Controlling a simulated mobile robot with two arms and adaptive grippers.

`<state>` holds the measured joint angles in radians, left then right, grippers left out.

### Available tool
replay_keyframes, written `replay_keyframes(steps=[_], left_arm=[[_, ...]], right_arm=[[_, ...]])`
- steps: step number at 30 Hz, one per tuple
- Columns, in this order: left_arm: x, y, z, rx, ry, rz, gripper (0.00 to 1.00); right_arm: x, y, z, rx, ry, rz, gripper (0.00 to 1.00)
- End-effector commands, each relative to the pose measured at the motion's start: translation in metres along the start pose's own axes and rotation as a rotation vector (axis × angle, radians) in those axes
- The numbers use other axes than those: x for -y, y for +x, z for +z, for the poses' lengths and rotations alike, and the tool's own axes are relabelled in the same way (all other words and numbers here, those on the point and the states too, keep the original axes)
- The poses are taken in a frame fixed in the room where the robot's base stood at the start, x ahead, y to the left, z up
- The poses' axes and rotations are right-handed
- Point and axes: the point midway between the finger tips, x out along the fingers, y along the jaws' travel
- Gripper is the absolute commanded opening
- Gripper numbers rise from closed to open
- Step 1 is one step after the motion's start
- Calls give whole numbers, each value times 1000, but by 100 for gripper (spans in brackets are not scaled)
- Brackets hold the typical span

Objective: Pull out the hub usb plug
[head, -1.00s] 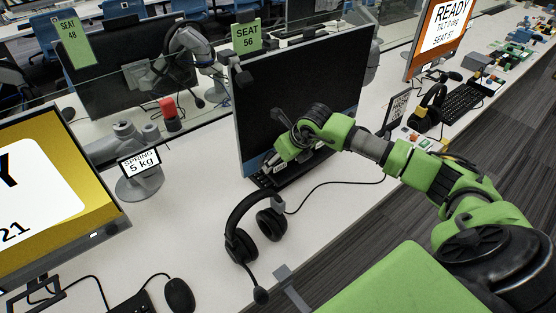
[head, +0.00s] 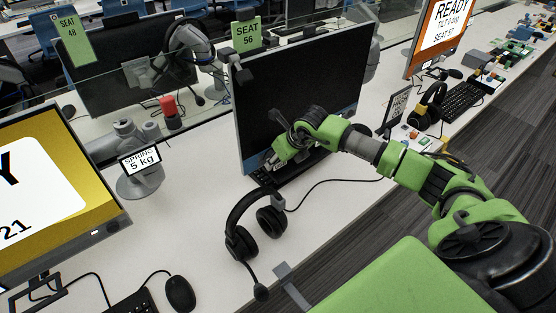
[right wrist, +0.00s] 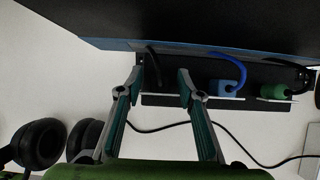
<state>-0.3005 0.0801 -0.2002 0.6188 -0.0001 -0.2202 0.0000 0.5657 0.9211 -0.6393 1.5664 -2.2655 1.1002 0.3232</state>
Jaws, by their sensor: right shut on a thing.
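The hub (right wrist: 210,75) is a dark bar under the lower edge of the monitor of seat 56. A blue plug (right wrist: 226,88) with a blue cable and a green plug (right wrist: 274,92) sit in it, to the right of my fingers. My right gripper (right wrist: 162,80) is at the left part of the hub, its fingers on either side of a dark plug with a black cable (right wrist: 152,56). It is shut on this usb plug, whose body is hard to make out against the dark hub. In the head view my right gripper (head: 270,168) is just below the monitor. My left gripper is out of view.
A black headset (head: 240,240) lies on the white desk in front of the hub, its cable running right. The monitor (head: 300,90) overhangs the hub. A scale-like stand marked 5 kg (head: 140,175) stands to the left.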

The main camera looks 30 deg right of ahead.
Motion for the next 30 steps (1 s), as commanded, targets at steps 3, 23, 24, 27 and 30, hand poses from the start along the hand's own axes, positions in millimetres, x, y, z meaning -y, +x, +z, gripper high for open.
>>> replay_keyframes(steps=[3,23,24,27,30], left_arm=[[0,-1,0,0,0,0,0],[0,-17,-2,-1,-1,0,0],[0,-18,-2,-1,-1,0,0],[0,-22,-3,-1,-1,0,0],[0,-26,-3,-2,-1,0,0]], right_arm=[[0,-2,2,1,0,0,14],[0,-26,16,2,0,0,14],[0,-29,17,2,0,0,14],[0,-36,21,1,0,0,14],[0,-43,25,1,0,0,14]])
